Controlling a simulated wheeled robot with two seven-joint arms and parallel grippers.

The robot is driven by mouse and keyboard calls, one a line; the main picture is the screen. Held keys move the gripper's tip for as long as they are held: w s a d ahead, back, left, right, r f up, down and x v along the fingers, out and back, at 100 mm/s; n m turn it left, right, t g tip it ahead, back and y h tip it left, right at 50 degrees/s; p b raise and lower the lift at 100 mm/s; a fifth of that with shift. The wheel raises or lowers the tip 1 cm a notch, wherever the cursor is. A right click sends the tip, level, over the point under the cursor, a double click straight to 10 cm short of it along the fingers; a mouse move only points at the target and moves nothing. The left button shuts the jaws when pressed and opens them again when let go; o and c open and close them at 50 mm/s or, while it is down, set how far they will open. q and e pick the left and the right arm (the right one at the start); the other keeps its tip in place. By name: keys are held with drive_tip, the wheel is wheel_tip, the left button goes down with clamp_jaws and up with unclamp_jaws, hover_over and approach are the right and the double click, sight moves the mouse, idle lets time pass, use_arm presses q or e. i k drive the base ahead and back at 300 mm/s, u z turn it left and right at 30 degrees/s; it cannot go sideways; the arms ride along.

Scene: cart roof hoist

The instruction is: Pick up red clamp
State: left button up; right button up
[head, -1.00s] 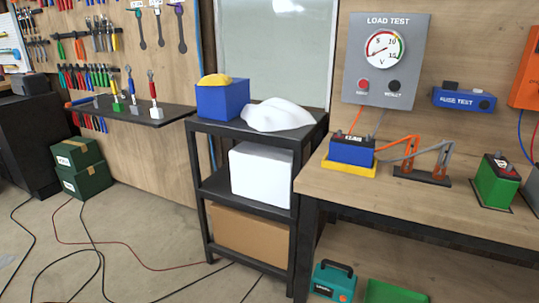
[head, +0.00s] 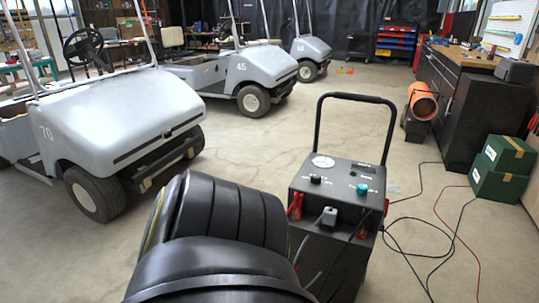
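A dark wheeled charger unit (head: 338,180) with a tall black handle stands on the floor right of the middle in the head view. A red clamp (head: 295,206) hangs at the left of its front panel, upright. A small grey block (head: 329,216) sits beside the clamp. A smaller reddish piece (head: 362,230) shows at the panel's right; I cannot tell what it is. A large black arm part of mine fills the lower middle and covers the charger's lower left. Neither of my grippers shows.
Several grey carts, the nearest a cart marked 70 (head: 115,110), stand at the left and back. Black and red cables lie on the floor right of the charger, near green boxes (head: 503,165). Open floor lies between carts and charger.

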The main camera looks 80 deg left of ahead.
sight(298, 211)
drive_tip(key=u, duration=1.05)
drive_tip(key=i, duration=1.25)
drive_tip(key=u, duration=1)
